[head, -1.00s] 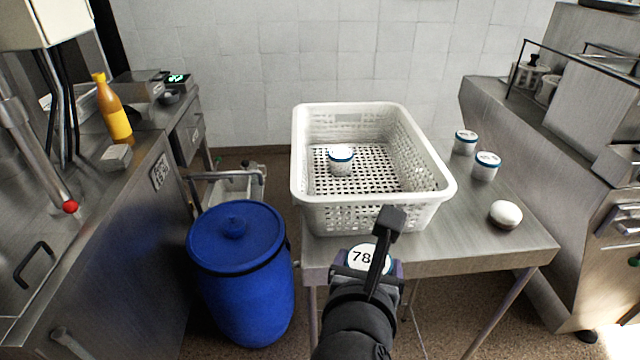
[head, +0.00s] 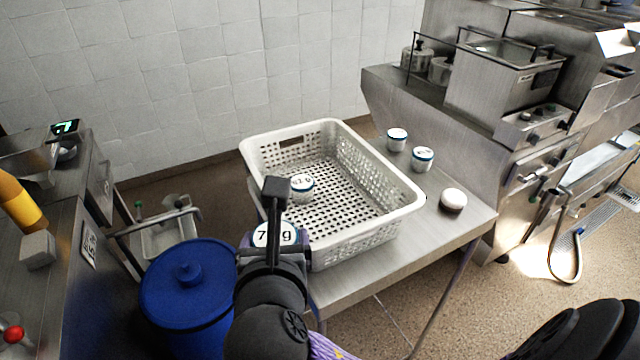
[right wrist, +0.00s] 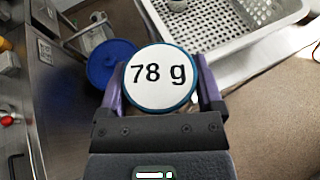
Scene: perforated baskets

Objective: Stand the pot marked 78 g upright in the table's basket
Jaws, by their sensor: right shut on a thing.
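The pot marked 78 g (head: 263,234) has a white lid and a blue rim. My right gripper (head: 275,243) is shut on it; in the right wrist view the pot (right wrist: 160,75) sits between the purple fingers, its label facing the camera. In the head view it is outside the white perforated basket (head: 375,232), by its near left corner. The basket stands on a steel table, with another lidded pot (head: 302,188) upright inside on the left; its label is hard to read. My left gripper is not in view.
Two lidded pots (head: 397,139) (head: 422,159) and a brown, white-topped round item (head: 453,200) stand on the table right of the basket. A blue barrel (head: 188,290) stands on the floor at left. Much of the basket floor is bare.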

